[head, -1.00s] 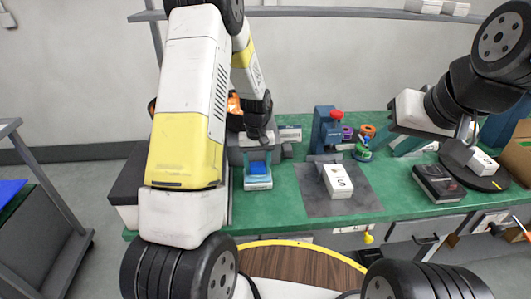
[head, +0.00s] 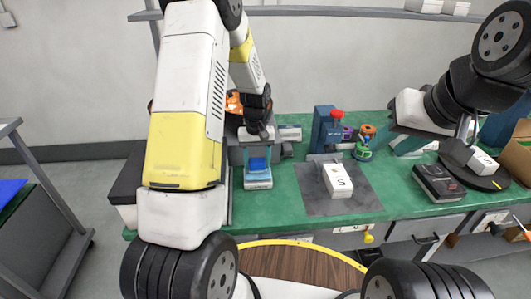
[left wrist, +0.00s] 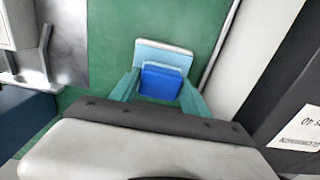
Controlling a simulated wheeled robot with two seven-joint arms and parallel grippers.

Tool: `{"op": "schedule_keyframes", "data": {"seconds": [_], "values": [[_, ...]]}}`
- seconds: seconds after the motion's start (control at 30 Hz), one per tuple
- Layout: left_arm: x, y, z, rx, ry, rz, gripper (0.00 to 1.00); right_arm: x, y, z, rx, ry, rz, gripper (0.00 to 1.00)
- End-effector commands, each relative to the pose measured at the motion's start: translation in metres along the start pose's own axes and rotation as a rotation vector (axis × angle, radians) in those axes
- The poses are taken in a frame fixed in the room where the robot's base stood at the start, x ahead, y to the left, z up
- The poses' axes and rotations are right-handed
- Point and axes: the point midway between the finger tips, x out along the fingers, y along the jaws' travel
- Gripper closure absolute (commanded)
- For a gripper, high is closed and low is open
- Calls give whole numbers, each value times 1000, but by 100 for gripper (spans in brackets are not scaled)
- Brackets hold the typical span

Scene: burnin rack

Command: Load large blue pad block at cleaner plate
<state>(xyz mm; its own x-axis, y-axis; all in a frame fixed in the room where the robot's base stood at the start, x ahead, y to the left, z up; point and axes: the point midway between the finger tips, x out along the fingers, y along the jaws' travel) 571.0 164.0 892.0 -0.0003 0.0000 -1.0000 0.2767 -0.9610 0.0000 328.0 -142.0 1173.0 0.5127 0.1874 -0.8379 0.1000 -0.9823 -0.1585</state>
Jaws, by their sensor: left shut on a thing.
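The large blue pad block (head: 258,164) is between the teal fingers of my left gripper (head: 258,158), which is shut on it. In the left wrist view the blue block (left wrist: 162,82) lies between both fingertips (left wrist: 162,90). A pale blue plate with a white rim (left wrist: 163,54) lies just beyond and under the block; in the head view this plate (head: 258,182) shows below it on the green bench. I cannot tell whether block and plate touch. My right gripper (head: 408,146) hangs over the bench at the right, its teal fingers apparently apart and empty.
On the green bench (head: 285,205) are a grey mat (head: 315,203) with a white box (head: 337,181), a blue press with a red knob (head: 328,130), coloured spools (head: 363,148) and a dark box (head: 438,183). A grey machine stands behind my left gripper.

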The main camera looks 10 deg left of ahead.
Motion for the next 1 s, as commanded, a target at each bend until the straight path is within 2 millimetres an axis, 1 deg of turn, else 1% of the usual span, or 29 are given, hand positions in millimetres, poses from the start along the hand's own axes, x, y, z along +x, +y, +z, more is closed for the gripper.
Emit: {"op": "schedule_keyframes", "data": {"seconds": [0.4, 0.6, 1.0], "values": [[-35, 1, -1, 0, 2, 1, 78, 0, 0, 0, 0, 0, 0, 64], [-48, 0, 0, 0, 1, 1, 78, 0, 0, 0, 0, 0, 0, 64], [-51, 0, 0, 0, 0, 0, 78, 0, 0, 0, 0, 0, 0, 64]]}}
